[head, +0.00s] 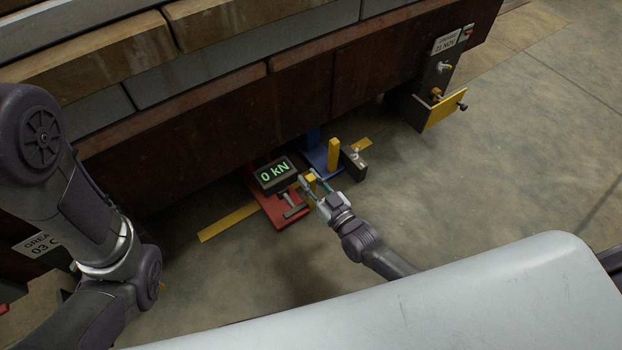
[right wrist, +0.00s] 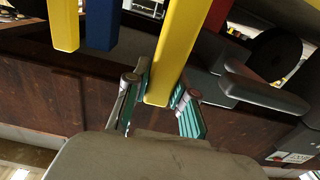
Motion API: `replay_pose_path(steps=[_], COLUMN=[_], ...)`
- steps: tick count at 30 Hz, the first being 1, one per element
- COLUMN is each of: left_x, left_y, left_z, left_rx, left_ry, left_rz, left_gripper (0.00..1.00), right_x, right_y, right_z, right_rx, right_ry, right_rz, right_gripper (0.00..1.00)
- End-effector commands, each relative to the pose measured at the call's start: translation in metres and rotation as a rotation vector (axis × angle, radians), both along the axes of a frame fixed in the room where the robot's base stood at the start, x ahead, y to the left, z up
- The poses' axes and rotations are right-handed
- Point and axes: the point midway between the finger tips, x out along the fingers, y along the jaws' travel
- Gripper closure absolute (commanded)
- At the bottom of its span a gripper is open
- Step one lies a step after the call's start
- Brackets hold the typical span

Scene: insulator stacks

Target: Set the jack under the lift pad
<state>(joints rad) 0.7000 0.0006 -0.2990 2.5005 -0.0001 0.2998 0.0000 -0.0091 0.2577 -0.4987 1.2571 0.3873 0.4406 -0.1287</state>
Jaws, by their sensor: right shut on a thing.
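Under the lower edge of a brown steel body (head: 210,160) stands a red-based unit (head: 288,221) with a dark display (head: 275,174) reading "0 kN". Beside it on the right is a blue-based unit (head: 317,158) with a yellow post (head: 333,154). I cannot tell for sure which is the jack. My right gripper (head: 311,187) is shut on a yellow bar; in the right wrist view its green-padded fingers (right wrist: 162,100) close around this yellow bar (right wrist: 181,45). Which unit the bar belongs to is unclear. No lift pad is clearly visible. My left gripper is out of view.
A yellow floor stripe (head: 228,221) runs beside the red base. A small dark block (head: 353,164) stands right of the blue unit. A bracket with a yellow plate (head: 445,110) hangs at the body's right end. The concrete floor (head: 500,170) on the right is clear.

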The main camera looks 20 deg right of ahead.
Motion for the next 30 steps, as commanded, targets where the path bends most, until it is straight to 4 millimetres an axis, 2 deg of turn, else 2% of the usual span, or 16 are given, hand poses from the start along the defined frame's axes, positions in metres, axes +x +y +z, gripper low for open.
replay_pose_path(steps=[11, 12, 16, 26, 30], left_x=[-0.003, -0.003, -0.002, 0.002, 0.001], left_y=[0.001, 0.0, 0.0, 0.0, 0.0], left_z=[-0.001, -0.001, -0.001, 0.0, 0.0], left_rx=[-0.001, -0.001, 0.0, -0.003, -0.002], left_ry=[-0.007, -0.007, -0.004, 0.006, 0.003], left_rz=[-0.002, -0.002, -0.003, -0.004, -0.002], left_gripper=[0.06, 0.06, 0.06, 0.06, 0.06], right_x=[0.005, 0.005, 0.005, 0.002, -0.012], right_y=[0.001, 0.001, 0.001, 0.0, -0.005], right_z=[0.002, 0.002, 0.002, 0.001, 0.0], right_rx=[-0.001, -0.001, -0.001, 0.0, -0.001], right_ry=[-0.001, 0.0, -0.001, 0.0, 0.002], right_rz=[-0.002, -0.002, -0.002, -0.001, 0.0], right_gripper=[1.0, 0.71, 0.5, 0.5, 0.5])
